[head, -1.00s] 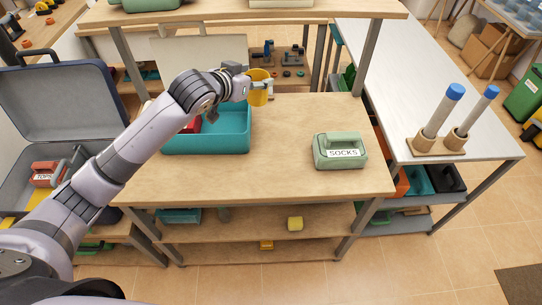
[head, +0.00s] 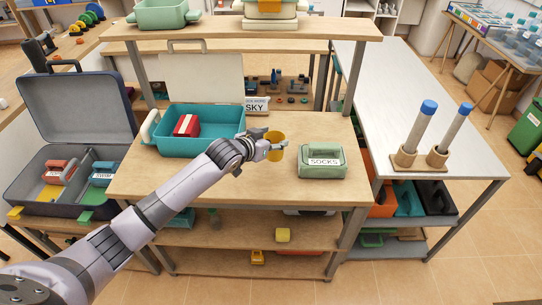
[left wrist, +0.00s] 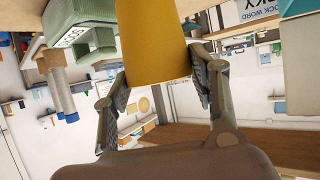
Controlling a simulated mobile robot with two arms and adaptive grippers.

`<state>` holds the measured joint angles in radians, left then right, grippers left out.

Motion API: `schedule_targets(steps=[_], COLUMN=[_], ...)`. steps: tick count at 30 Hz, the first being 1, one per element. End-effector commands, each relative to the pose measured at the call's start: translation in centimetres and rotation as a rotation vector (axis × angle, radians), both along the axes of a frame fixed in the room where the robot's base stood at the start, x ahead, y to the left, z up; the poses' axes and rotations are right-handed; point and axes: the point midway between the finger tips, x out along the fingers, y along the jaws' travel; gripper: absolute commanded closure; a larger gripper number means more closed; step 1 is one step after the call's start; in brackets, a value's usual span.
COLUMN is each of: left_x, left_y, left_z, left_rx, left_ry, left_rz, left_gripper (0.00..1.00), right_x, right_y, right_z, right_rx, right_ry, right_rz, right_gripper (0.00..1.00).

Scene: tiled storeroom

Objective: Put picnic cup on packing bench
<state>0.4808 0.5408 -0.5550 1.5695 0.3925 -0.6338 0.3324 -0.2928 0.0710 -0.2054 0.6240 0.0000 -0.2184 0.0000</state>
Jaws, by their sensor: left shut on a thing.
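My left gripper (head: 272,146) is shut on the yellow picnic cup (head: 274,153) over the wooden bench (head: 160,182). The cup is between the teal tub and the green SOCKS case. In the left wrist view the cup (left wrist: 155,40) fills the top middle, between the two fingers (left wrist: 160,85). The cup looks roughly upright in the head view. I cannot tell whether its base touches the bench top. My right gripper is not in view.
The teal tub (head: 190,145) holds a red case (head: 187,125) left of the cup. The SOCKS case (head: 321,163) is close on the right. A SKY sign (head: 256,106) stands behind. The bench front is clear. A white table (head: 420,90) with two blue-topped tubes stands right.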

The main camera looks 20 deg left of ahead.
Motion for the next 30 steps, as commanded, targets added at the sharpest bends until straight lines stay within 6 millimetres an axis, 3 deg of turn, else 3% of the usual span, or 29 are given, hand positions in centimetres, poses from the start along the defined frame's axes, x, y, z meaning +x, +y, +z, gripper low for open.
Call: schedule_targets(steps=[3,6,16,29,30], left_x=[0.0,0.0,0.0,0.0,0.0], left_y=[0.0,0.0,0.0,0.0,0.0], left_z=[-2.1,-2.9,-7.0,-7.8,-7.8], left_rx=[0.000,-0.001,0.000,0.000,0.000], left_ry=[0.000,-0.001,0.000,-0.002,-0.002], left_rz=[0.001,0.000,0.001,0.001,0.001], left_gripper=[0.65,0.65,0.65,0.65,0.46], right_x=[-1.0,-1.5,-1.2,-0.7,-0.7], right_y=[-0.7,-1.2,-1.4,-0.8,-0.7], right_z=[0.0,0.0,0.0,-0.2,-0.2], right_rx=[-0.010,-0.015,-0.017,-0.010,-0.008], right_ry=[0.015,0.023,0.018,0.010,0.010], right_rz=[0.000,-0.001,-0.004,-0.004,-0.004], right_gripper=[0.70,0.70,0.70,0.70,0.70])
